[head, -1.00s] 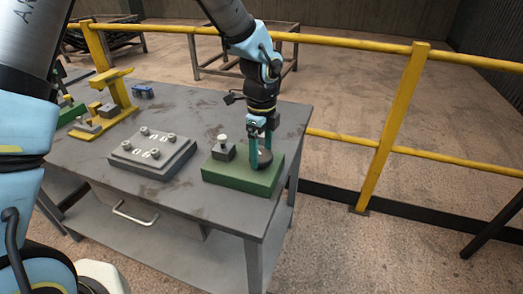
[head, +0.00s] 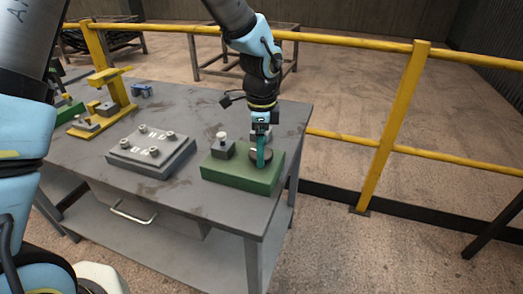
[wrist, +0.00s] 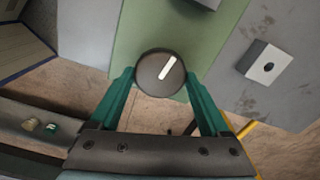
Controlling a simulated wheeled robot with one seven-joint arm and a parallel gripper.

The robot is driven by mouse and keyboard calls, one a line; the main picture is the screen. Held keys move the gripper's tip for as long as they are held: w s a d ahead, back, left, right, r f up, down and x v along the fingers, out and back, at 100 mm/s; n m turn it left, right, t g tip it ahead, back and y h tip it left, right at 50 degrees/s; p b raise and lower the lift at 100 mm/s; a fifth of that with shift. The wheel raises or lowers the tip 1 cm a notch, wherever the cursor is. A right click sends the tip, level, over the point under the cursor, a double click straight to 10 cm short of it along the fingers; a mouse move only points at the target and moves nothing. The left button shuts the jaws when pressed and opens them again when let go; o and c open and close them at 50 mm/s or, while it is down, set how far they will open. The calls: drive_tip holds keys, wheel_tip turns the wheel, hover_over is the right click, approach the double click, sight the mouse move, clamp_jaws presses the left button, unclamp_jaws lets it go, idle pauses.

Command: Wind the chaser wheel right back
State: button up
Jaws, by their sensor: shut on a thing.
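The chaser wheel (wrist: 160,73) is a dark round knob with a white line on its top. It sits on the right part of a green base (head: 215,175) at the table's right end; it also shows in the head view (head: 261,154). My gripper (wrist: 160,85) points down over it, with a teal finger on each side of the knob, shut on it. In the wrist view the white line leans to the upper right. A grey block with a white-topped post (head: 222,146) stands on the left part of the same base.
A grey plate with several knobs and white letters (head: 150,152) lies left of the green base. A yellow stand (head: 109,90) and a small blue item (head: 143,90) are further left. A yellow railing (head: 350,41) runs behind the table (head: 195,207).

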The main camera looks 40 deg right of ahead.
drive_tip(key=n+b, duration=0.1)
drive_tip(key=n, duration=0.4)
drive_tip(key=shift+n+b, duration=0.3)
drive_tip(key=shift+n, duration=0.1)
drive_tip(key=n+b, duration=0.1)
drive_tip(key=n, duration=0.7)
drive_tip(key=shift+w+n+b, duration=0.1)
drive_tip(key=shift+n+b, duration=0.2)
drive_tip(key=shift+n, duration=0.1)
drive_tip(key=n, duration=0.4)
drive_tip(key=shift+n, duration=0.4)
drive_tip(key=o, duration=1.2)
drive_tip(key=shift+r, duration=0.15)
